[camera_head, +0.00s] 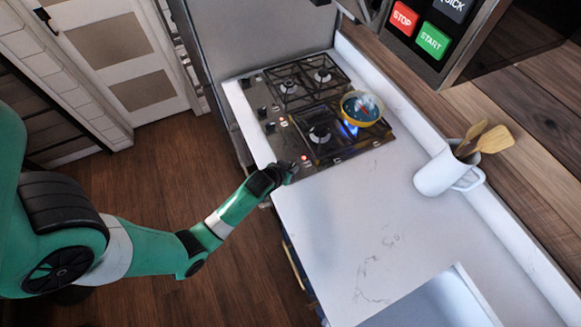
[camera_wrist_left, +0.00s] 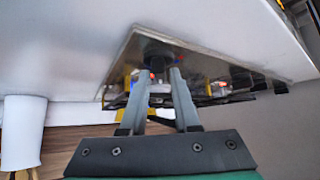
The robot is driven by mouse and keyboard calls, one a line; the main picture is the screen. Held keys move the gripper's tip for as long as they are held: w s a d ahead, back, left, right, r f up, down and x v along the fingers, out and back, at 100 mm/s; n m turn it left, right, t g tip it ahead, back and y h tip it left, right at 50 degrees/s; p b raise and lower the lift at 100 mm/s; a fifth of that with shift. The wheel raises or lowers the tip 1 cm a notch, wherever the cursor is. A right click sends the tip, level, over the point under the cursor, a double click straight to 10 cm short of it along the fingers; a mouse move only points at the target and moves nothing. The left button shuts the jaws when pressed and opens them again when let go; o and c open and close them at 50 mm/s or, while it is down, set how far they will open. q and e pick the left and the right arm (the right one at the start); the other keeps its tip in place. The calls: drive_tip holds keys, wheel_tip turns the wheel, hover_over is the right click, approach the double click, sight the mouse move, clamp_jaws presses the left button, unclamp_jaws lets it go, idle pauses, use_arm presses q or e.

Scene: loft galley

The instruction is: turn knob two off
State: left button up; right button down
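The gas cooktop (camera_head: 330,157) is set in the white counter, with dark knobs along its left edge. My left gripper (camera_head: 288,170) is at the near end of that knob row, beside a small red light. In the left wrist view my left gripper (camera_wrist_left: 160,72) has its fingers apart. A dark round knob (camera_wrist_left: 158,48) lies at and just beyond the fingertips; I cannot tell whether they touch it. Other knobs (camera_wrist_left: 258,81) show to the right. A blue flame (camera_head: 350,128) burns under the pot (camera_head: 361,107). I cannot tell the knob numbers. My right gripper is out of view.
A white mug (camera_head: 436,174) with wooden utensils (camera_head: 492,139) stands on the counter (camera_head: 350,220) at the right. A panel with STOP and START buttons (camera_head: 433,40) is at the upper right. The counter between cooktop and sink (camera_head: 440,303) is clear.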

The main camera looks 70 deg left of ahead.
use_arm(q)
clamp_jaws()
